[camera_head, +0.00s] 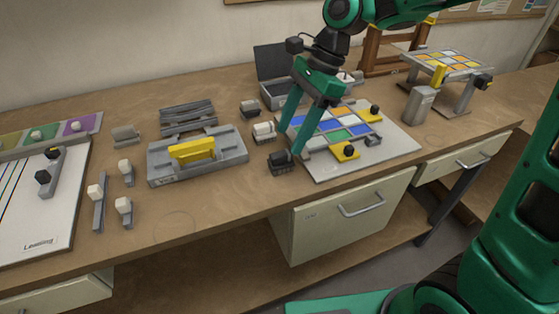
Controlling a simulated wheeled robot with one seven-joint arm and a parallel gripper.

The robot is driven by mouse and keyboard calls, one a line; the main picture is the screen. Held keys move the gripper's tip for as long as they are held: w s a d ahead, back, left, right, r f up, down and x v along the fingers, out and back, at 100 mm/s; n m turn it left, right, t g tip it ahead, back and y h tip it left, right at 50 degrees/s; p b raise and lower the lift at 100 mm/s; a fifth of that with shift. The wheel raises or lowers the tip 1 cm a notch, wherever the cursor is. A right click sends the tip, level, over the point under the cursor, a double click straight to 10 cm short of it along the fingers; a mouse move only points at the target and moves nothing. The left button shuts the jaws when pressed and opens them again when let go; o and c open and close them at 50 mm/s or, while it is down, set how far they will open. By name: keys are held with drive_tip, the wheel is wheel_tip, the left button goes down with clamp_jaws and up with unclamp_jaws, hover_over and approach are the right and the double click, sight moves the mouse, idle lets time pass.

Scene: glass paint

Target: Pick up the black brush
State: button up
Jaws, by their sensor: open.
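A small dark brush (281,163), which looks like the black brush, lies on the wooden bench near its front edge, left of the white board with the coloured glass. My gripper (288,141) has green fingers spread apart and nothing between them. Its fingers point down over the bench. The nearer fingertip appears right at the upper right of the dark brush; I cannot tell whether they touch. The farther fingertip is beside a white-topped brush (263,132).
Another brush (250,108) lies behind. A grey tray with a yellow handle (192,151) stands to the left. The white board (400,146) with coloured panes is close on the right. Light-tipped tools (124,208) and a marker board (40,222) are further left.

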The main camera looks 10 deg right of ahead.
sight(281, 153)
drive_tip(key=shift+x, duration=3.6)
drive_tip(key=shift+s+a, duration=0.1)
drive_tip(key=c, duration=1.1)
